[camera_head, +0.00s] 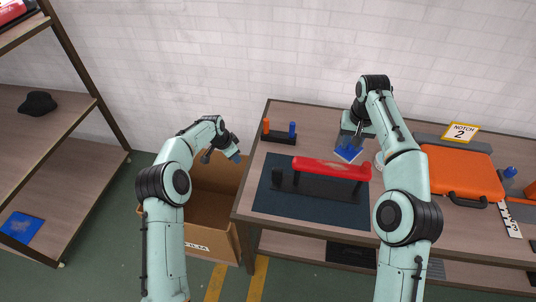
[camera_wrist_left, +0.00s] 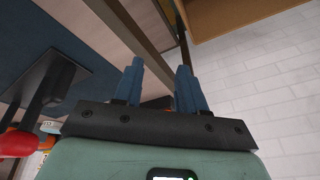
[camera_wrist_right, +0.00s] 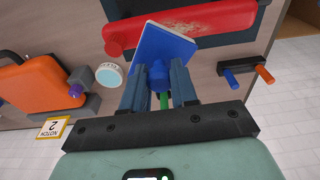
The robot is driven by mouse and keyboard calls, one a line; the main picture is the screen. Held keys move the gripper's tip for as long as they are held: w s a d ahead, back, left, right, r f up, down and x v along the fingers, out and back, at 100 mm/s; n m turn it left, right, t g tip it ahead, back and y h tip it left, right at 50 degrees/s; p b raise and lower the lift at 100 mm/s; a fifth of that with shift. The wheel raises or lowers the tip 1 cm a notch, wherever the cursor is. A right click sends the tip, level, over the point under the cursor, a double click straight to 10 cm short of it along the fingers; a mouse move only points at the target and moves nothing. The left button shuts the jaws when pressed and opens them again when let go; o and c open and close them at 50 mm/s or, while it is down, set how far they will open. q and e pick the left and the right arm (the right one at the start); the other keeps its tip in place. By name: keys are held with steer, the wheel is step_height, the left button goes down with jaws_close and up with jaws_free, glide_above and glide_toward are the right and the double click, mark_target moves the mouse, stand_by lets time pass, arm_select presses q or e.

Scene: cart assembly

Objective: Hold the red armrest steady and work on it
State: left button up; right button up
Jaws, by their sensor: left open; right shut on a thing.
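The red armrest (camera_head: 325,169) lies across a black support on the dark mat (camera_head: 275,203); a worn, pale patch shows near one end in the right wrist view (camera_wrist_right: 185,28). My right gripper (camera_wrist_right: 157,88) is shut on the knob of a blue square-padded tool (camera_wrist_right: 165,48). In the head view, the blue tool (camera_head: 348,153) is just behind the armrest; I cannot tell if they touch. My left gripper (camera_head: 234,153) is open and empty, left of the table by the cardboard box. In the left wrist view, part of the armrest (camera_wrist_left: 17,143) shows at the left edge.
A black holder (camera_head: 280,138) with orange and blue pegs stands behind the mat. A round tin (camera_wrist_right: 109,75) sits near the tool. An orange case (camera_head: 460,172) and a "NOTCH 2" sign (camera_head: 460,132) are to the right. The cardboard box (camera_head: 210,240) stands left of the table.

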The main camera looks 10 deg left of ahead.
arm_select(q)
step_height(320, 180, up, 5)
steer(key=w+d+m, duration=0.1)
steer(key=d+m, duration=0.2)
steer(key=m+g+h, duration=0.2)
steer(key=m+g, duration=0.1)
steer(key=m, duration=0.4)
glide_above(275, 168)
steer(key=a, duration=0.2)
steer(key=x, duration=0.6)
steer(key=shift+s+d+f, duration=0.1)
steer(key=shift+d+f, duration=0.05)
jaws_close()
